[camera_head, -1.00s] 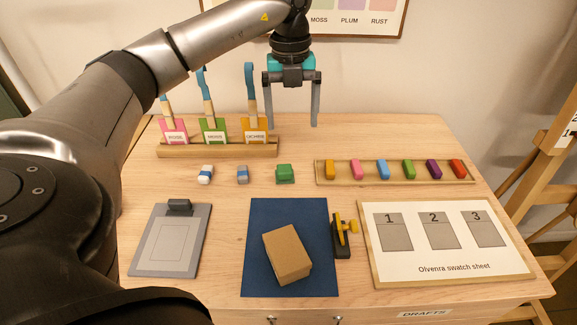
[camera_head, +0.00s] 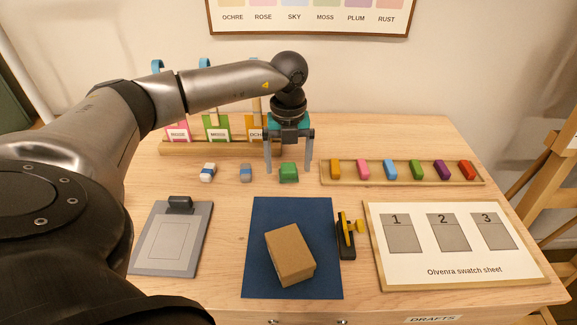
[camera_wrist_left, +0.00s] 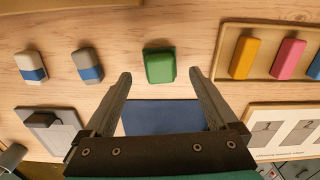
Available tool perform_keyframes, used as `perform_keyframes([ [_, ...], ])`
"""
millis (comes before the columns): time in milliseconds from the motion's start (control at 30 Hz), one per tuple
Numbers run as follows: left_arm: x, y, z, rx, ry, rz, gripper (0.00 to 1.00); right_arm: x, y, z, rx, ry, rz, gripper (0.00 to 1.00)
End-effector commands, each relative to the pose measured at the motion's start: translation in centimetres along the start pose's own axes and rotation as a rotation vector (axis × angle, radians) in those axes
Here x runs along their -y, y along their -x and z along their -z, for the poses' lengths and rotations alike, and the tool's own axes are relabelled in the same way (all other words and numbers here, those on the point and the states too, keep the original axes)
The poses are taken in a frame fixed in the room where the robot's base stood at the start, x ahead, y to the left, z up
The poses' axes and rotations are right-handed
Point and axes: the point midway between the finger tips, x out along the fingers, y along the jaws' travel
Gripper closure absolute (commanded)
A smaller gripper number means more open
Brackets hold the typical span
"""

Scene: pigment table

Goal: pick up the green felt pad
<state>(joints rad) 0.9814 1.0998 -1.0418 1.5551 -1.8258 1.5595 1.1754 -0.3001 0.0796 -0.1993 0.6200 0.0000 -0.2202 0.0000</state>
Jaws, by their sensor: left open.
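The green felt pad (camera_head: 288,173) is a small green block lying on the wooden table, between the grey-and-blue eraser and the crayon tray. It also shows in the left wrist view (camera_wrist_left: 159,66), ahead of the fingertips and roughly centred between them. My left gripper (camera_head: 288,168) is open and empty, pointing down, with its fingers on either side of the pad as the head camera sees it. In the left wrist view the open fingers (camera_wrist_left: 159,76) look apart from the pad. My right gripper is in neither view.
Two erasers, white-and-blue (camera_head: 208,172) and grey-and-blue (camera_head: 246,173), lie left of the pad. A tray (camera_head: 400,182) of several coloured blocks is to the right. A brush rack (camera_head: 172,149) stands behind. A brown block (camera_head: 290,254) sits on a blue mat (camera_head: 262,215) in front.

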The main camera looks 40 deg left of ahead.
Motion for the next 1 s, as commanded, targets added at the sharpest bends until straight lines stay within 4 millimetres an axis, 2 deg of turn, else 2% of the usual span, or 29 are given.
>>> perform_keyframes([
  [33,0.0,-0.9,0.0,-0.002,0.0,-0.002,0.07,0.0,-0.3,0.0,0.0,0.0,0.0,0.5],
  [133,0.0,-1.8,0.1,-0.002,-0.001,-0.001,0.07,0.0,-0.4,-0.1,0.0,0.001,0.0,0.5],
  [400,0.1,-1.9,0.0,0.0,-0.001,0.0,0.07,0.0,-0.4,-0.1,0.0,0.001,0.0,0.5],
  [1000,0.1,-1.9,0.0,0.0,-0.001,0.001,0.75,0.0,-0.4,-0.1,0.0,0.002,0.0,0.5],
])
